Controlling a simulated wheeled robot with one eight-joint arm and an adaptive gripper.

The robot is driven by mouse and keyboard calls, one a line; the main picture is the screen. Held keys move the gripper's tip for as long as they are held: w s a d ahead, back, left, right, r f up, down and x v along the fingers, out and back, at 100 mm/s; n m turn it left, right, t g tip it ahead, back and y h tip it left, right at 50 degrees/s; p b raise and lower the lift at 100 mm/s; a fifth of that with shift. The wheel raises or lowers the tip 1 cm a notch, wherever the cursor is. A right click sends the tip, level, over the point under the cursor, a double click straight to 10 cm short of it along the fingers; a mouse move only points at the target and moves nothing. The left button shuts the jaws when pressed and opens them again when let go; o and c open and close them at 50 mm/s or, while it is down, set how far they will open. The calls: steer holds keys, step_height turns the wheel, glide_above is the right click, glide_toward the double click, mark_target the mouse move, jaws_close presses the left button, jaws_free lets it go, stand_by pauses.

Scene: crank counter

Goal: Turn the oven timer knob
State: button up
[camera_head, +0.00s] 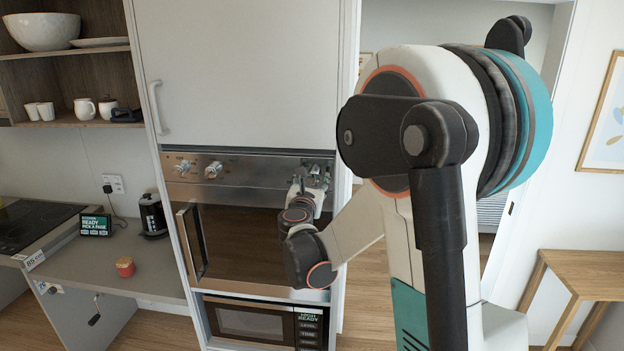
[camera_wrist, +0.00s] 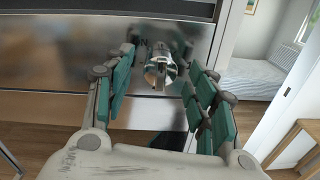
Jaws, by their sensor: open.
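A round metal knob (camera_wrist: 160,72) on the oven's steel panel shows in the wrist view. My gripper (camera_wrist: 158,58) is open, with its teal-padded fingers to the left and right of this knob and a visible gap on both sides. In the head view my gripper (camera_head: 312,178) is at the right end of the oven panel (camera_head: 255,170) and largely hides the knob there. Two other knobs, a left one (camera_head: 183,167) and a right one (camera_head: 213,170), sit on the panel's left part. I cannot read the label of the knob between my fingers.
The oven door (camera_head: 235,240) with a vertical handle (camera_head: 191,240) is below the panel, and a microwave (camera_head: 250,322) below that. A tall cabinet door (camera_head: 240,75) is above. The counter at left holds a red-topped jar (camera_head: 125,267) and a small display (camera_head: 96,225).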

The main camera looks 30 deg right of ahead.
steer(key=shift+w+d, duration=0.5)
steer(key=shift+w, duration=0.05)
steer(key=c, duration=1.1)
steer(key=m+b, duration=0.2)
steer(key=m, duration=0.2)
steer(key=m+b, duration=0.2)
steer(key=m, duration=0.2)
steer(key=m+b, duration=0.1)
steer(key=m, duration=0.3)
steer(key=shift+s+m, duration=0.1)
steer(key=shift+m, duration=0.3)
steer(key=shift+m+y+b, duration=0.3)
steer(key=shift+m+b, duration=0.5)
steer(key=shift+m, duration=1.5)
